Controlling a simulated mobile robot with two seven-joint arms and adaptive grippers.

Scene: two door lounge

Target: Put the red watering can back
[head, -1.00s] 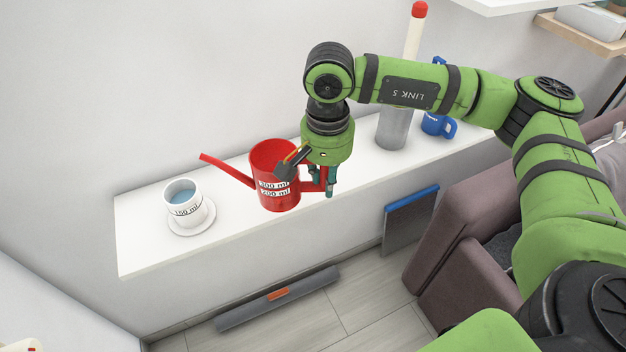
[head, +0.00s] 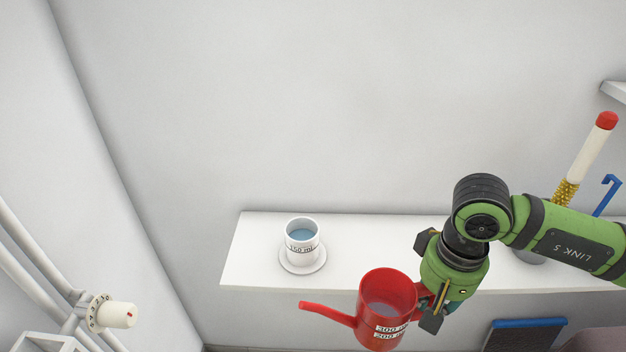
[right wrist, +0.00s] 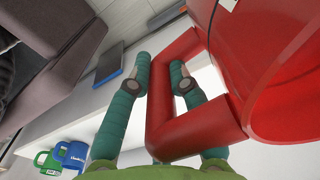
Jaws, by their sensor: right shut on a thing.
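The red watering can (head: 372,325) has labels reading 300 ml and 200 ml, and its spout points left. It hangs upright in front of the white shelf's front edge. My right gripper (head: 440,308) is shut on its handle, at the can's right side. In the right wrist view my fingers (right wrist: 160,75) are around the red handle (right wrist: 157,118), with the can's body (right wrist: 280,75) at the right. The can's bottom is cut off in the head view. My left gripper is not in view.
The white shelf (head: 255,270) carries a white cup (head: 302,243) marked 150 ml, with bluish water, on a saucer (head: 303,265). Shelf room is free between saucer and gripper. A red-tipped stick (head: 590,145) stands at right. Blue (right wrist: 72,155) and green (right wrist: 46,161) mugs show in the wrist view.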

